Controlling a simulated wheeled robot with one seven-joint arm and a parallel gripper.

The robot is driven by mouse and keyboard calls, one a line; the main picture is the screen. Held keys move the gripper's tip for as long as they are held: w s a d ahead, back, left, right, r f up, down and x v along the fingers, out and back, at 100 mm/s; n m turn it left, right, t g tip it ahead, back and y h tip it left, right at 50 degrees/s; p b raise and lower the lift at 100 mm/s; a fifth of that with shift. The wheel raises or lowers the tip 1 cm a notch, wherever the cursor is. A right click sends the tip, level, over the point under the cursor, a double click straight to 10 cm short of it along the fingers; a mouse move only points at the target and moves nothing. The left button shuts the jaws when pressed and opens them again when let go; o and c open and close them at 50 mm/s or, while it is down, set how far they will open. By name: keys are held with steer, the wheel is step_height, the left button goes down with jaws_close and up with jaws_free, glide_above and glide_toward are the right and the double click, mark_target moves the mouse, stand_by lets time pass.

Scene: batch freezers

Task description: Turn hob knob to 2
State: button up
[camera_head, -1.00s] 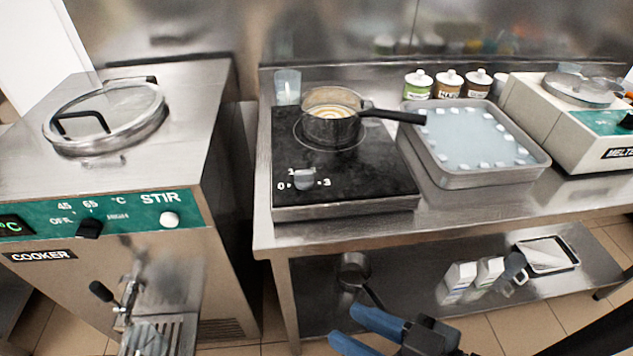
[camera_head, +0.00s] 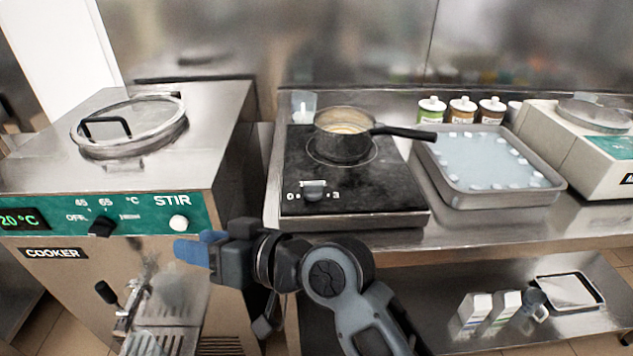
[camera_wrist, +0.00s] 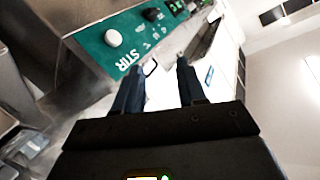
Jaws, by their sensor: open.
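The hob knob (camera_head: 314,191) is a grey knob at the front of the black hob (camera_head: 355,200). The digits 0 and 3 show beside it; the other marks are hidden or too small to read. A saucepan (camera_head: 343,145) with a black handle sits on the hob's ring. My gripper (camera_head: 188,248) has blue fingertips and points left in front of the cooker panel, below and left of the hob knob and apart from it. In the wrist view my gripper (camera_wrist: 158,75) is open and empty, with the green STIR panel beyond it.
The cooker (camera_head: 52,252) stands left, with a black knob (camera_head: 101,227) and a white STIR button (camera_head: 179,223). A metal tray (camera_head: 500,200) lies right of the hob. Cartons (camera_head: 475,312) are on the lower shelf.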

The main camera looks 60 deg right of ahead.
steer(key=w+d+r+n+g+y+b, duration=0.1)
steer(key=w+d+r+n+y, duration=0.1)
steer(key=w+d+r+n, duration=0.25)
steer(key=n+g+h+b, duration=0.3)
steer(key=n+g, duration=0.3)
steer(key=g, duration=0.5)
glide_toward(313, 183)
steer(key=f, duration=0.1)
steer(key=x, duration=0.7)
steer(key=shift+w+a+f+b, duration=0.1)
steer(key=shift+w+f+b, duration=0.1)
steer(key=shift+f+b, duration=0.1)
steer(key=shift+r, duration=0.1)
jaws_close()
